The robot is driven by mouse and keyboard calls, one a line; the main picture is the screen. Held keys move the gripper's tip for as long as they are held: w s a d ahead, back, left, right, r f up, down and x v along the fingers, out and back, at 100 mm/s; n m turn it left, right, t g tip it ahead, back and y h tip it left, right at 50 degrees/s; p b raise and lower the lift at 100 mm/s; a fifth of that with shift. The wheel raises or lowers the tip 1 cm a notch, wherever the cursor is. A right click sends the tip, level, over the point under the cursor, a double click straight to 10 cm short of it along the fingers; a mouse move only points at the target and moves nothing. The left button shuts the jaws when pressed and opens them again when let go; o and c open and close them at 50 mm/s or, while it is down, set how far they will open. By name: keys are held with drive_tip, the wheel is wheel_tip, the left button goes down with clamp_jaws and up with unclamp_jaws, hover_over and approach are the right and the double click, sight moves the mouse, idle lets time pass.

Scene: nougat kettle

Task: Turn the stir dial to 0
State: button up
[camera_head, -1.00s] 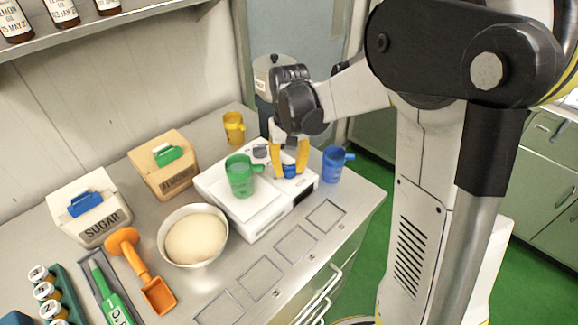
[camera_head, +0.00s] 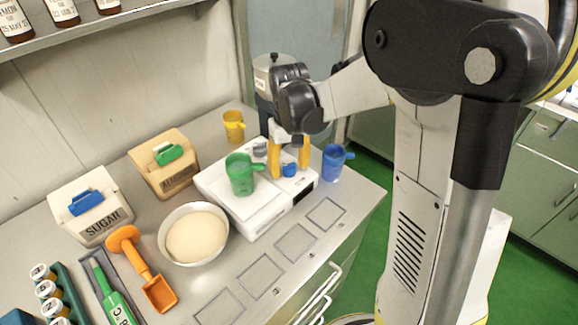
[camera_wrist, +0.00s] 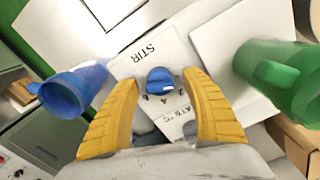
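The blue stir dial (camera_head: 289,170) is on the top of the white machine (camera_head: 268,215). In the wrist view the dial (camera_wrist: 160,80) sits beside a label reading STIR, with small characters below it and a pale mark on its lower edge. I cannot tell which setting it points to. My gripper (camera_head: 290,172) points down over the machine. Its yellow fingers are on either side of the dial, with a visible gap to it in the wrist view (camera_wrist: 161,82). It is open and holds nothing.
A green cup (camera_head: 240,176) stands on the machine left of my gripper, a blue cup (camera_head: 334,163) to the right. A grey knob (camera_head: 260,149) is close behind. A bowl of dough (camera_head: 194,236) stands front left. Empty marked squares (camera_head: 295,243) line the counter front.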

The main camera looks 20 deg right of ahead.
sight(289, 165)
wheel_tip(289, 165, up, 12)
idle(0.6)
idle(0.4)
drive_tip(key=s+a+t, duration=0.2)
drive_tip(key=s+t, duration=0.1)
drive_tip(key=s, duration=0.5)
drive_tip(key=s+a+f+t, duration=0.1)
drive_tip(key=s+t, duration=0.3)
drive_tip(key=s, duration=0.4)
drive_tip(key=shift+a, duration=0.75)
drive_tip(key=shift+f, duration=0.1)
